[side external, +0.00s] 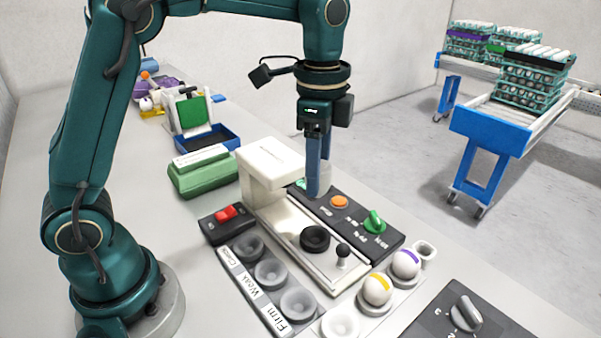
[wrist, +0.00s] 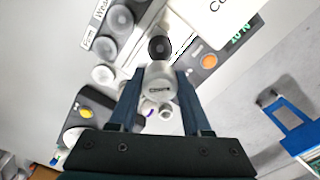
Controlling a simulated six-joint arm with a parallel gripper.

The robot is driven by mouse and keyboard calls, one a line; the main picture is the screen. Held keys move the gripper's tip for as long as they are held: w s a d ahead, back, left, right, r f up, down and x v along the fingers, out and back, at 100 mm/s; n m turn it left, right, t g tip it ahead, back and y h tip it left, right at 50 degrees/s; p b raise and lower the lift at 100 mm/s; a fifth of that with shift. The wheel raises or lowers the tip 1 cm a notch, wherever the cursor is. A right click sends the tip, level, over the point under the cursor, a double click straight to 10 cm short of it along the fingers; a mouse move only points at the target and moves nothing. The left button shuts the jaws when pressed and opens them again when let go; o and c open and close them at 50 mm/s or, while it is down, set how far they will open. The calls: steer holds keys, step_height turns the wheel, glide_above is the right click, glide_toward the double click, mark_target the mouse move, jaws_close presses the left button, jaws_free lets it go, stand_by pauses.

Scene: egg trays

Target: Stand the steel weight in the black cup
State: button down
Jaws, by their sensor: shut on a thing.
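My gripper (side external: 318,190) points down above the white tester and the black control panel. In the side view the weight (side external: 325,180) is partly hidden behind a finger and appears held above the panel. The black cup (side external: 315,238) sits on the tester's light base, below and in front of my gripper in the side view. It also shows just beyond the weight in the wrist view (wrist: 159,47).
The tester's white overhanging head (side external: 270,163) stands left of my gripper. The panel has an orange button (side external: 339,202) and a green knob (side external: 375,221). A small black-knobbed lever (side external: 343,252) stands beside the cup. Grey cups (side external: 271,273) and banded eggs (side external: 405,264) lie nearer the camera.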

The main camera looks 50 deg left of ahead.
steer(key=shift+f, duration=4.6)
steer(key=shift+f, duration=0.6)
steer(key=shift+c, duration=1.4)
jaws_free()
steer(key=shift+r, duration=2.55)
steer(key=shift+r, duration=0.1)
step_height(320, 180, up, 7)
steer(key=shift+r, duration=0.2)
